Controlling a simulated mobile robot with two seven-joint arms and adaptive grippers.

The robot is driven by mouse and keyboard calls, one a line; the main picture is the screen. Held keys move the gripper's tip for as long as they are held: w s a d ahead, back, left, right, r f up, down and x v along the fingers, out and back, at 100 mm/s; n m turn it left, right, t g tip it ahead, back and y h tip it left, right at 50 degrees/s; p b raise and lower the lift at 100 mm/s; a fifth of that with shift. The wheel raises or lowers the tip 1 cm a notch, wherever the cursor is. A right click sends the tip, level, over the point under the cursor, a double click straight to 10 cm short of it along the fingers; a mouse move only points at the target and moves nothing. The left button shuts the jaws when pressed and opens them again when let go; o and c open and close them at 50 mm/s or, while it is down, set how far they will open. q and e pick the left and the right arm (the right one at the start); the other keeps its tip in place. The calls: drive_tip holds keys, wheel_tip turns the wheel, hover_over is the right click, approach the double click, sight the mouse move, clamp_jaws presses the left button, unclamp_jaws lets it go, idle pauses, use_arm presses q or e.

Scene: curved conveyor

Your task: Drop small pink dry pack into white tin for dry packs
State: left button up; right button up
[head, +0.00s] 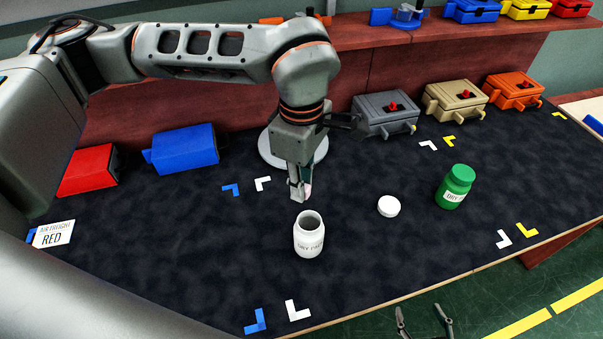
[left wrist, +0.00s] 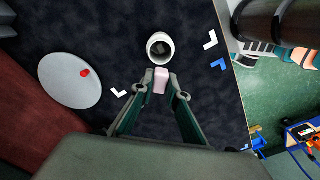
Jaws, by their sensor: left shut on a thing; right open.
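The white tin (head: 309,240) stands upright and open on the dark table, with its "DRY" label facing the front. In the left wrist view its open mouth (left wrist: 160,47) shows something dark inside. My left gripper (head: 301,196) is shut on the small pink dry pack (head: 308,188), just behind and above the tin. The pack (left wrist: 161,80) shows between the fingertips in the left wrist view, close to the tin's rim and outside its opening in that view. My right gripper (head: 424,322) is open and empty at the bottom edge of the head view, off the table's front.
A white lid (head: 388,206) lies right of the tin. A closed green tin (head: 455,187) stands further right. A round grey plate (head: 270,150) lies behind my left gripper. Coloured boxes (head: 182,149) line the back. The table around the white tin is clear.

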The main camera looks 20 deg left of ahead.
use_arm(q)
wheel_tip(320, 180, down, 3)
drive_tip(key=shift+f+b, duration=0.15)
drive_tip(key=shift+b, duration=0.5)
drive_tip(key=shift+f+b, duration=0.3)
drive_tip(key=shift+f, duration=0.35)
drive_tip(key=o, duration=1)
drive_tip(key=shift+c, duration=0.2)
wheel_tip(320, 180, up, 12)
drive_tip(key=shift+r, duration=0.1)
